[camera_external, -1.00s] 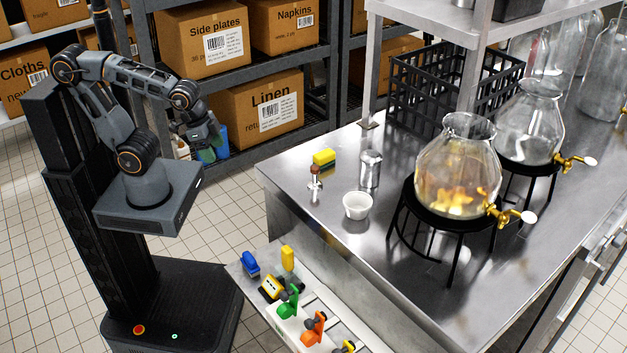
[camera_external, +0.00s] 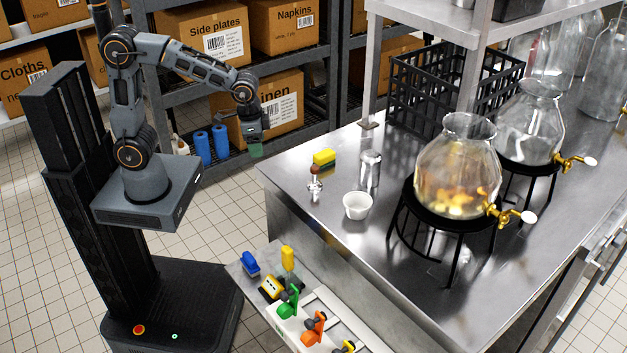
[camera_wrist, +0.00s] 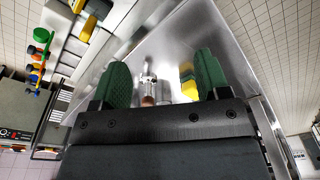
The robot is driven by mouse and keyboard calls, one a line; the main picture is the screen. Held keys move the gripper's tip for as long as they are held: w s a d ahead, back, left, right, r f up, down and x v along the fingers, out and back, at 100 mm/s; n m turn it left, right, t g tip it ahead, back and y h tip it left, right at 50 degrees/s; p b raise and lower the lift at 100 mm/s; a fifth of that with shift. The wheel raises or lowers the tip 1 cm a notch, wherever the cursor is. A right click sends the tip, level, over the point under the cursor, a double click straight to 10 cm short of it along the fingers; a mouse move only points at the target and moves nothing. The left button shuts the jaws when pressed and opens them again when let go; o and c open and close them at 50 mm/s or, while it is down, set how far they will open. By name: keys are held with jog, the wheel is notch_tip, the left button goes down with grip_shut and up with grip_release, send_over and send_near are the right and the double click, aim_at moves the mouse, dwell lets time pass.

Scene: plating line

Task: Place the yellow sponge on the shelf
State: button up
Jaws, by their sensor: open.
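The yellow sponge (camera_external: 324,157), with a dark green underside, lies on the steel table (camera_external: 290,180) near its left corner. In the wrist view the sponge (camera_wrist: 186,74) shows just left of the right green finger, which partly hides it. My gripper (camera_external: 256,148) is in the air left of the table, apart from the sponge. In the wrist view my gripper (camera_wrist: 158,85) is open and empty, its green fingers wide apart. A steel shelf (camera_external: 425,14) stands above the back of the table on posts.
A small stoppered bottle (camera_external: 315,184), a metal shaker (camera_external: 370,170) and a white bowl (camera_external: 356,206) stand near the sponge. A black crate (camera_external: 430,90) and glass dispensers (camera_external: 458,170) stand farther right. Colourful tools lie on a lower ledge (camera_external: 340,328).

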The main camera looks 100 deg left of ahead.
jog(key=w+a+n+p, duration=0.1)
jog(key=w+a+n, duration=0.4)
jog(key=w, duration=0.9)
jog(key=n, duration=0.2)
send_near(324, 153)
jog(key=shift+y, duration=0.3)
jog(key=f, duration=0.5)
jog(key=shift+w+d+f+p, duration=0.1)
jog(key=shift+w+f+p, duration=0.2)
jog(key=shift+w+f, duration=0.1)
jog(key=shift+w+a+f+p, duration=0.1)
jog(key=shift+f+p, duration=0.1)
jog(key=shift+f, duration=0.65)
jog(key=shift+a+f+p, duration=0.1)
jog(key=shift+f+p, duration=0.15)
jog(key=shift+f, duration=0.65)
jog(key=shift+a+f+p, duration=0.1)
jog(key=shift+f+p, duration=0.1)
jog(key=shift+f, duration=0.65)
jog(key=shift+c, duration=0.4)
jog(key=c, duration=1)
